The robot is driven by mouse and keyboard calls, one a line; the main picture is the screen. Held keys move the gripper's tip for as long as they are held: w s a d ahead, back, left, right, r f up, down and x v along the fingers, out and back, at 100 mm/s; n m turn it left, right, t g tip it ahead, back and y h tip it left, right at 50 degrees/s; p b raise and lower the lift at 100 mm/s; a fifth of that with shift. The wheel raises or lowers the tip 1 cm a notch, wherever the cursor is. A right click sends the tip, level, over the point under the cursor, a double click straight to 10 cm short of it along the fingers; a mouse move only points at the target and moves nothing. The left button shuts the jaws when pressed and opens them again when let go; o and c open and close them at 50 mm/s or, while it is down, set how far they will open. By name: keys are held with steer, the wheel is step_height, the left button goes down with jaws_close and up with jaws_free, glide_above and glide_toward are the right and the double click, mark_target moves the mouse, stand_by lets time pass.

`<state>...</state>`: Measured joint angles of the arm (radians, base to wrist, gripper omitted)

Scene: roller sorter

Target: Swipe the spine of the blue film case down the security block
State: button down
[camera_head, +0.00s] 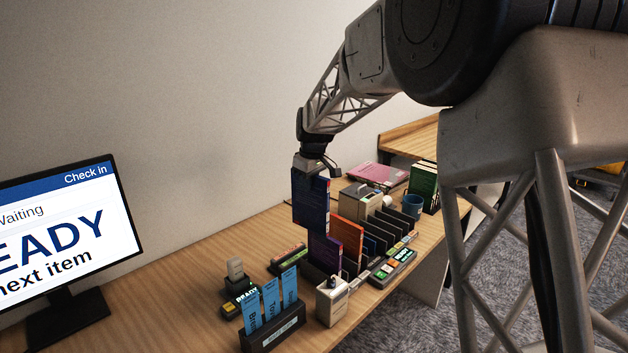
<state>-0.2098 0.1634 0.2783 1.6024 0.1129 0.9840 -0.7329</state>
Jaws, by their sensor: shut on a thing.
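The blue film case (311,203) hangs upright below my gripper (312,167), which is shut on its top edge. The case is above the left end of a dark slotted rack, close over a purple case (324,253); I cannot tell whether they touch. I cannot tell for sure which thing is the security block. A small cream box (332,303) stands at the front of the desk, below and slightly right of the held case. A grey upright device (236,270) stands further left, beside a small lit display (245,297).
An orange case (347,237) and dark dividers (378,236) fill the rack to the right. Blue cards (270,298) stand in a black holder in front. A monitor (70,230) reading "Check in" is at left. A blue mug (412,205) and green books (424,185) stand at right.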

steer(key=s+a+f+m, duration=0.1)
steer(key=s+a+f, duration=0.1)
steer(key=s+f, duration=0.3)
steer(key=shift+s+a+f, duration=0.25)
steer(key=shift+s+a, duration=0.05)
steer(key=shift+s, duration=0.75)
steer(key=shift+f, duration=0.25)
step_height(320, 180, down, 12)
steer(key=s+d, duration=0.2)
steer(key=shift+r, duration=0.25)
stand_by(1.3)
stand_by(0.3)
steer(key=shift+w+a+f, duration=0.1)
steer(key=shift+w+a, duration=0.05)
steer(key=shift+w, duration=0.05)
